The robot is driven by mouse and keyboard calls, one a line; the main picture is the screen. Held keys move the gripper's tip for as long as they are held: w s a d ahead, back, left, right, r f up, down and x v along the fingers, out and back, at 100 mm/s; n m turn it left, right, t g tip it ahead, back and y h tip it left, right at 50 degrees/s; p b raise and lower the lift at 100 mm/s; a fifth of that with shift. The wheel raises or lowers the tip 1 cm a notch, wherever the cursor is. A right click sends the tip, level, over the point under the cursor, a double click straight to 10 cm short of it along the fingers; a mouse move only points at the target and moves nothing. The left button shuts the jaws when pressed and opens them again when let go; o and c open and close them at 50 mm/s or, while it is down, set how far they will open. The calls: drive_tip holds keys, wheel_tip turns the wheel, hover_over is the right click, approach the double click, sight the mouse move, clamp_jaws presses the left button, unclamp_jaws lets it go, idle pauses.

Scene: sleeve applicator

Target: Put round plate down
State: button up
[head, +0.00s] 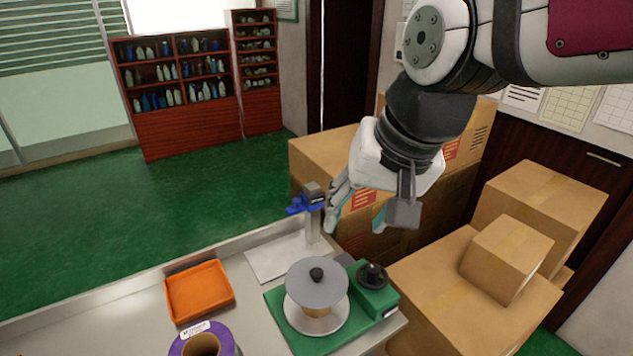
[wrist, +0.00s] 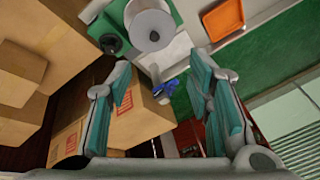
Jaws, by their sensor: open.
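A grey round plate (head: 317,281) with a black knob sits level on top of a tan core above a white disc (head: 312,322), on the green applicator base (head: 281,318). It also shows in the wrist view (wrist: 152,28) near the top. My gripper (head: 356,222) is in the air above and behind the plate, clear of it. In the wrist view its two teal-padded fingers (wrist: 162,100) are wide apart with nothing between them. Whether the plate touches the core all round cannot be told.
A green block with a black knob (head: 372,275) stands right of the plate. A grey post with a blue clamp (head: 311,202) rises behind it. An orange tray (head: 199,291) and a purple roll (head: 203,341) lie left. Cardboard boxes (head: 470,290) crowd the right.

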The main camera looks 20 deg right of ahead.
drive_tip(key=s+n, duration=0.1)
drive_tip(key=s+n+t, duration=0.1)
drive_tip(key=s+n, duration=0.1)
drive_tip(key=s+r+n+h, duration=0.1)
drive_tip(key=s, duration=0.1)
drive_tip(key=shift+d+n, duration=0.3)
drive_tip(key=shift+n, duration=0.1)
drive_tip(key=shift+r, duration=0.1)
idle(0.8)
